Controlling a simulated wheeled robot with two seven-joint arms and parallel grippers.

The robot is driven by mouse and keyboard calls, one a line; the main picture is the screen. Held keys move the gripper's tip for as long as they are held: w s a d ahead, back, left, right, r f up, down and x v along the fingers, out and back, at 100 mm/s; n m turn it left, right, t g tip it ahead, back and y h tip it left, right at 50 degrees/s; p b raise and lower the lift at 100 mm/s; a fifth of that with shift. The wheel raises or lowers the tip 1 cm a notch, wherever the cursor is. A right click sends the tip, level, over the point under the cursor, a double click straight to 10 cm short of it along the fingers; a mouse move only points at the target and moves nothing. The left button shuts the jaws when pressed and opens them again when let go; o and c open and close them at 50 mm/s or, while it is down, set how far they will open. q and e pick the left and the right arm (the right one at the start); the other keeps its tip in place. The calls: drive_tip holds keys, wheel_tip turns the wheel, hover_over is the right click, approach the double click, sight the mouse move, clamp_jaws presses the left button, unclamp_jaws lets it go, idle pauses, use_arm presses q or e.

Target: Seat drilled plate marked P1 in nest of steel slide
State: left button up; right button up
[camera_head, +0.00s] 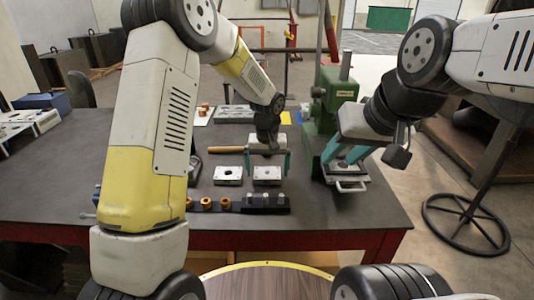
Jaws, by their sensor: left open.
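Two small pale metal plates, each with a dark central hole, lie side by side on the dark bench: a left plate (228,175) and a right plate (267,175). Markings are too small to read, so I cannot tell which is P1. My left gripper (268,166) is open, its teal fingers apart above and behind the right plate. The steel slide (350,185), with a loop handle at its front, is at the foot of the green press. My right gripper (345,165) is over the slide, teal fingers pointing down; the nest is partly hidden, and whether it grips anything is unclear.
The green press (327,100) stands right of the plates. A dark rail (265,204) and several orange bushings (206,203) lie in front of them. A wooden handle (226,150) lies behind the left plate. The bench's front right corner is clear.

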use_arm(q)
drive_tip(key=shift+f, duration=0.3)
drive_tip(key=c, duration=1.7)
drive_tip(key=shift+r, duration=0.1)
drive_tip(key=shift+c, duration=0.3)
drive_tip(key=shift+r, duration=0.15)
drive_tip(key=shift+r, duration=0.85)
